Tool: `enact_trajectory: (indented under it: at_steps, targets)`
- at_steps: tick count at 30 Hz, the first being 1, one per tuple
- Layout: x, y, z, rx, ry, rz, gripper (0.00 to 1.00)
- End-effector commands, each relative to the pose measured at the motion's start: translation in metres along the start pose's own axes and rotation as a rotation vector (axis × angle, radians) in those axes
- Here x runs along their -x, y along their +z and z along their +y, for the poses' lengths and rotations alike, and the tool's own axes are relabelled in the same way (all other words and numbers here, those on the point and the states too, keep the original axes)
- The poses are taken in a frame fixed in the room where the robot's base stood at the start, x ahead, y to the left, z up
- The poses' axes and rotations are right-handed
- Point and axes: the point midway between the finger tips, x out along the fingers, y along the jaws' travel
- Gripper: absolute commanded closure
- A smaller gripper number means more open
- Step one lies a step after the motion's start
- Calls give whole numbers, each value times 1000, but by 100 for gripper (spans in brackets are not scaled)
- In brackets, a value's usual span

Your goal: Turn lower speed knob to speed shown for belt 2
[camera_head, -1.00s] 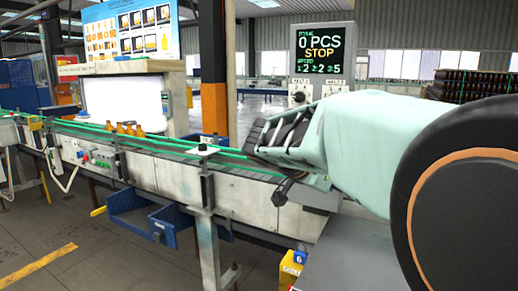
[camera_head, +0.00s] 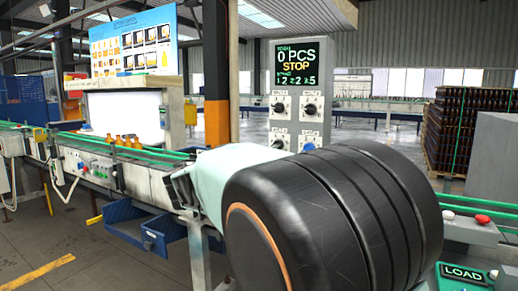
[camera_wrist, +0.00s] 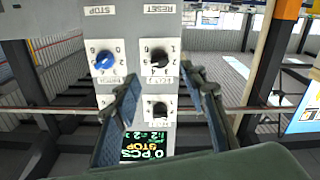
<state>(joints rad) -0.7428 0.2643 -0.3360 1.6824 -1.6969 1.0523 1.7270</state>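The control panel (camera_head: 296,125) stands behind my arm. Its display (camera_head: 297,64) reads 0 PCS, STOP, with speeds 1:2, 2:2 and 3:5. The lower black speed knob (camera_head: 279,142) is at lower left; a blue knob (camera_head: 309,146) is beside it. In the wrist view the panel is upside down. There the lower speed knob (camera_wrist: 158,57) lies beyond and between my fingertips, untouched as far as I can tell. Its exact setting is too small to read. My gripper (camera_wrist: 160,78) is open and empty, facing the panel. In the head view my arm mostly hides it.
Two upper black knobs (camera_head: 280,105) (camera_head: 311,108) sit below the display. A conveyor (camera_head: 145,180) with amber bottles (camera_head: 122,141) and a blue bin (camera_head: 140,228) is at left. A red button (camera_head: 482,219) and stacked bottles (camera_head: 462,130) are at right. Space before the panel looks clear.

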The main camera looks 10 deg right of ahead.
Motion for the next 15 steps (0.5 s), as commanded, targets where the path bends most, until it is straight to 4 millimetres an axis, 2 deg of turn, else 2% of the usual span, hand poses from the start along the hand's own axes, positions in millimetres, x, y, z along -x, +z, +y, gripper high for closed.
enact_trajectory:
  at_steps: [1,6,12,15]
  targets:
    - [-12,-1,1,1,4,0,61]
    - [-44,-1,2,1,4,-1,61]
    - [-68,0,1,0,2,-1,61]
    - [-73,0,1,0,2,-1,61]
